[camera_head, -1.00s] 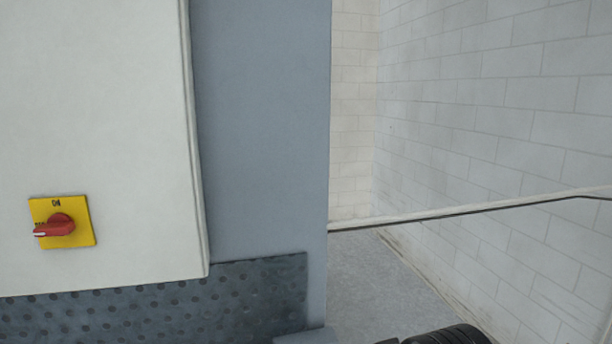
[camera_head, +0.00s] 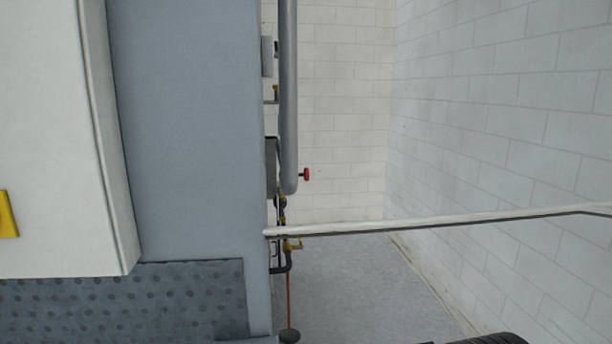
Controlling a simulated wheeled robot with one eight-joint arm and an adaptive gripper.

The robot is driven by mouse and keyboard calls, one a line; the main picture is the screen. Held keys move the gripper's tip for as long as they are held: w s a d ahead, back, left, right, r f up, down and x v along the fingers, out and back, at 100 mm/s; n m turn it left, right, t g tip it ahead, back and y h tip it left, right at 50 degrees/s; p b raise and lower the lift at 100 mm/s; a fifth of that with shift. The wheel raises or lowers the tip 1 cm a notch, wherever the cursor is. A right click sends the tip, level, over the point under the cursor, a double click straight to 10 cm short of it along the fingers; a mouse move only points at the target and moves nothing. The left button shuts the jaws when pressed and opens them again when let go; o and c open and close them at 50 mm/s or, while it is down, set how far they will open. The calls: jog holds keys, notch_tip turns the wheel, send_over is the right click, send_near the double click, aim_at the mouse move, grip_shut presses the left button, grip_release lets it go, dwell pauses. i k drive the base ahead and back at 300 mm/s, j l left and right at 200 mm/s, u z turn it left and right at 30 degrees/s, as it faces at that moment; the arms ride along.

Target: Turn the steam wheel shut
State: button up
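A small red wheel (camera_head: 307,174) shows edge-on beside a thick grey vertical pipe (camera_head: 289,110), past the right edge of the blue-grey machine side. It is far off and small, and I cannot tell whether it is open or shut, or whether it is the steam wheel. My gripper is not recognisable in view. A black ribbed part, likely mine, shows at the bottom right edge.
A white rail (camera_head: 440,221) crosses the gap from the machine (camera_head: 185,140) to the right. Brass fittings (camera_head: 292,245) and thin pipes sit low behind the machine edge. Grey floor (camera_head: 350,275) lies open between the machine and the white block wall (camera_head: 490,130).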

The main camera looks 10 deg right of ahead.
aim_at(306, 174)
jog(key=i+l+u, duration=0.15)
jog(key=i+l, duration=2.05)
jog(key=i, duration=0.1)
